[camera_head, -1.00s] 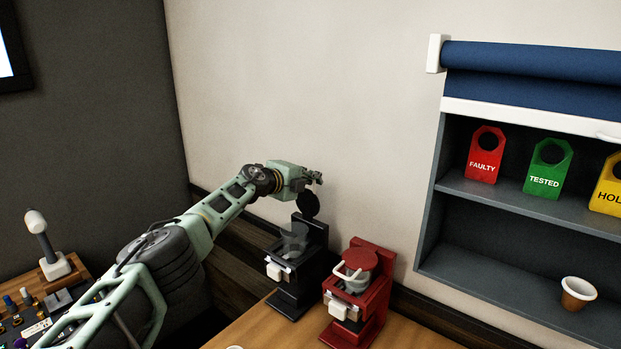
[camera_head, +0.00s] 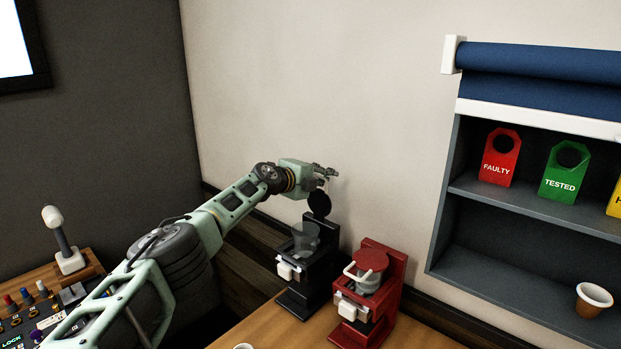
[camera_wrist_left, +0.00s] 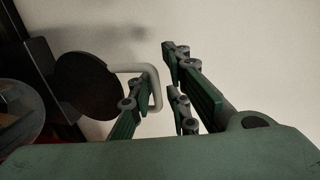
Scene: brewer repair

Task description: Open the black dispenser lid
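The black dispenser (camera_head: 309,265) stands on the wooden counter with its clear container (camera_head: 305,238) open at the top. Its round black lid (camera_head: 319,203) stands raised, tilted up above the body. My left gripper (camera_head: 327,172) is just above the raised lid. In the left wrist view the lid (camera_wrist_left: 88,85) is at the left, with its pale loop handle (camera_wrist_left: 155,88) reaching toward my left gripper (camera_wrist_left: 165,80). The fingers are apart; one finger overlaps the handle in the picture, and I cannot tell whether they touch. My right gripper is not in view.
A red dispenser (camera_head: 368,299) with its red lid down stands close to the right. A wall shelf (camera_head: 519,207) with tags and a paper cup (camera_head: 593,299) is farther right. A control panel with a lever (camera_head: 67,244) is at the left.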

